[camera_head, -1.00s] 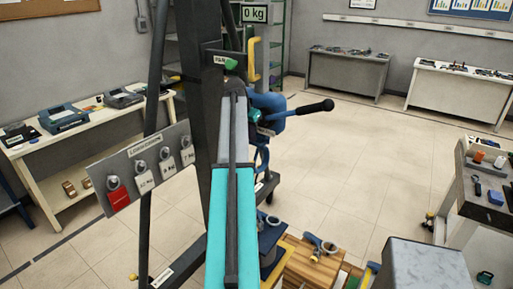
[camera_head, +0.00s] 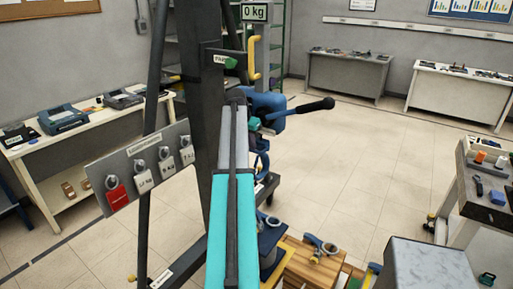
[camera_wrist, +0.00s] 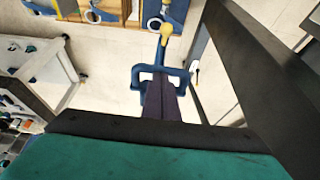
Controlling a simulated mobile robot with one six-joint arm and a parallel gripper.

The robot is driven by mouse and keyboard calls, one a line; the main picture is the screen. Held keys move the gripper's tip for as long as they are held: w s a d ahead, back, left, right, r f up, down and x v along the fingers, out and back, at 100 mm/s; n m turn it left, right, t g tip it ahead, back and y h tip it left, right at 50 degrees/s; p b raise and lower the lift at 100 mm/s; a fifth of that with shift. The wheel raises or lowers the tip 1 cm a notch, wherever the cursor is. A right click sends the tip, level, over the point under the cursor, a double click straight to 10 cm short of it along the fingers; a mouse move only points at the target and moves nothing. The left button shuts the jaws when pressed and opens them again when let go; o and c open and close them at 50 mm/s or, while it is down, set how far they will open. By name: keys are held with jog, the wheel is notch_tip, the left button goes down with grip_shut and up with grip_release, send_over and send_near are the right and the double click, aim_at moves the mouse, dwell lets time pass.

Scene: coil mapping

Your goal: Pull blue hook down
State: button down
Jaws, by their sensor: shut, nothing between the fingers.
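The blue hook (camera_head: 263,161) hangs below a blue hoist body (camera_head: 268,103) beside the dark post, partly hidden behind my arm in the head view. In the wrist view the blue hook (camera_wrist: 137,76) shows as a blue frame around the tips of my gripper (camera_wrist: 162,82). My dark fingers are shut with nothing between them. Their ends overlap the blue frame; I cannot tell whether they pass through it or touch it. In the head view my gripper is mostly hidden by the arm.
A black-handled lever (camera_head: 318,106) sticks out right of the hoist. The dark post (camera_head: 202,130) stands close beside my arm. A tag board (camera_head: 135,172) is at left. Wooden boxes (camera_head: 315,265) with tools stand below. Open floor lies to the right.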

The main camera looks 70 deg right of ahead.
jog(key=shift+f+b, duration=1.7)
jog(key=shift+f, duration=2.5)
jog(key=w+a+r+p, duration=0.1)
jog(key=a+r+p, duration=0.1)
jog(key=a+r, duration=0.2)
jog(key=shift+w+a, duration=0.15)
jog(key=shift+a, duration=0.3)
jog(key=shift+r, duration=0.1)
